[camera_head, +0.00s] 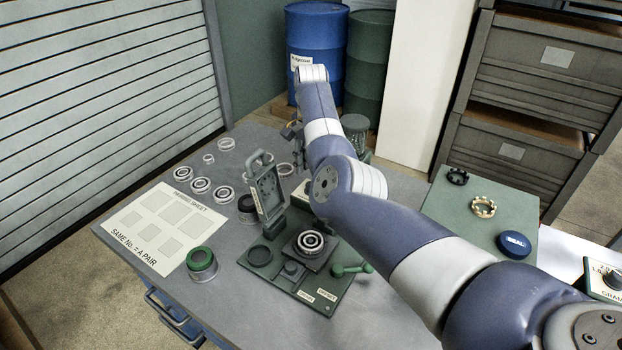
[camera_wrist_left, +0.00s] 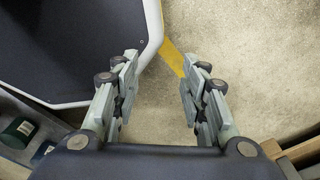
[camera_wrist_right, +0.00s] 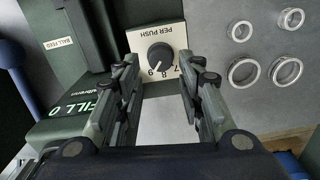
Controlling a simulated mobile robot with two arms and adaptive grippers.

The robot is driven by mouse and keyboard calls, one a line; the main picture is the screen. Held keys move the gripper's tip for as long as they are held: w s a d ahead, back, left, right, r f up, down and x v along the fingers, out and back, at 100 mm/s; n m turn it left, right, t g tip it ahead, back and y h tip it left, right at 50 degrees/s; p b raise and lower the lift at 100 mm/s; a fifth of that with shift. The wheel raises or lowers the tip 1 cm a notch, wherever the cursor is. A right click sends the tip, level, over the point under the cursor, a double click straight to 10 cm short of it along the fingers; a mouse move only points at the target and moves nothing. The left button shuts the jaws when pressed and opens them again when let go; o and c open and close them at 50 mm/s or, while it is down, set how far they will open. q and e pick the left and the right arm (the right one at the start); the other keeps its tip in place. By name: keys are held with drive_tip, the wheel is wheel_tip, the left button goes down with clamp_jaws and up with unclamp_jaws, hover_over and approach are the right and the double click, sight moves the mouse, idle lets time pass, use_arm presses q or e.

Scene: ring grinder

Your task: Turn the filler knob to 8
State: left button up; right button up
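The filler knob (camera_wrist_right: 160,56) is a black round knob on a white plate marked PER PUSH (camera_wrist_right: 157,38), in the right wrist view. The figures 7, 8 and 9 show along its near side; I cannot tell which one its mark points at. My right gripper (camera_wrist_right: 157,90) is open and empty, its fingers spread to either side of the plate's near edge, apart from the knob. In the head view my right arm hides the knob. My left gripper (camera_wrist_left: 157,85) is open and empty above the floor in the left wrist view.
The green filler body (camera_wrist_right: 85,90) stands left of the knob. Several metal rings (camera_wrist_right: 244,71) lie on the table to the right. In the head view a green press fixture (camera_head: 325,285) stands on the table near a pairing sheet (camera_head: 165,222).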

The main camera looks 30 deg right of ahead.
sight(311, 184)
wheel_tip(311, 184, down, 5)
drive_tip(key=shift+f, duration=0.1)
use_arm(q)
drive_tip(key=shift+w+r, duration=0.5)
drive_tip(key=shift+w, duration=0.3)
drive_tip(key=shift+s, duration=0.1)
drive_tip(key=shift+s, duration=0.2)
use_arm(e)
drive_tip(key=c, duration=0.8)
